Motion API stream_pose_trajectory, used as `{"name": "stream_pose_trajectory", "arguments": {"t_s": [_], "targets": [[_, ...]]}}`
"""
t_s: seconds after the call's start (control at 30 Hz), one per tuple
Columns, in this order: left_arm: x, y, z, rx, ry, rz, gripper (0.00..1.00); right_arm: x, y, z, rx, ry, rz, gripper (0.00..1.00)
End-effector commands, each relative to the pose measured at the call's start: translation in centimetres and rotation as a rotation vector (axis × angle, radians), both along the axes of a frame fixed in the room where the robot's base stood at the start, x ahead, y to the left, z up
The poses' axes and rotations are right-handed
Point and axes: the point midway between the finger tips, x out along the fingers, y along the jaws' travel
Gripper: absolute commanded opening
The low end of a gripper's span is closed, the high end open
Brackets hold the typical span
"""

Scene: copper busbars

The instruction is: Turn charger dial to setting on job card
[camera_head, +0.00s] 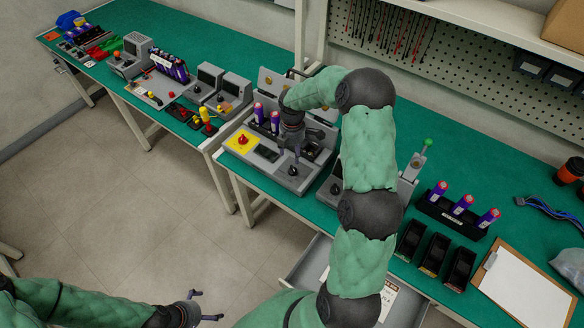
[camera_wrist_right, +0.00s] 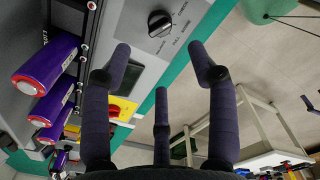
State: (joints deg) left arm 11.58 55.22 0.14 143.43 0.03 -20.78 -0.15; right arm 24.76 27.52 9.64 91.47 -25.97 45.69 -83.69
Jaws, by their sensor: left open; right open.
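The charger (camera_head: 262,166) is a grey box on the green bench, with purple cells in its rear slots. Its black round dial (camera_head: 292,171) is at the front right; it also shows in the right wrist view as a dark knob (camera_wrist_right: 160,23) with printed words around it, too small to read surely. My right gripper (camera_head: 297,150) hangs over the charger just behind the dial. In the wrist view its fingers (camera_wrist_right: 160,68) are spread and empty, apart from the dial. My left gripper (camera_head: 207,306) is open and empty, low over the floor. I cannot identify the job card surely.
A yellow plate with a red button (camera_head: 242,140) is left of the dial. A cell rack (camera_head: 452,211), black bins (camera_head: 435,254) and a clipboard with blank-looking paper (camera_head: 522,287) stand right. An open drawer (camera_head: 311,262) juts out below the bench. My right arm hides part of the bench.

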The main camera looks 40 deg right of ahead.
Motion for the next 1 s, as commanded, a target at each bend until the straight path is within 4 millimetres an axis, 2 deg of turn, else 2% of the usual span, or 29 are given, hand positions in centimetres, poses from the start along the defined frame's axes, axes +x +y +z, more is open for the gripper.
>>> {"name": "stream_pose_trajectory", "arguments": {"t_s": [0.3, 0.5, 0.7, 1.0], "targets": [[0.0, 0.0, -1.3, 0.0, 0.0, 0.0, 1.0, -0.1, 0.1, -5.8, 0.003, 0.002, -0.002, 0.59], [0.0, 0.0, -1.8, 0.0, 0.0, 0.001, 1.0, -0.1, 0.1, -8.6, 0.002, 0.001, -0.002, 0.59], [0.0, 0.0, -2.0, 0.0, 0.0, 0.001, 1.0, 0.0, 0.1, -9.8, 0.002, 0.0, -0.004, 0.59], [0.0, 0.0, -2.0, 0.0, 0.0, 0.001, 1.0, 0.0, 0.1, -9.9, 0.003, -0.001, -0.003, 0.59]]}}
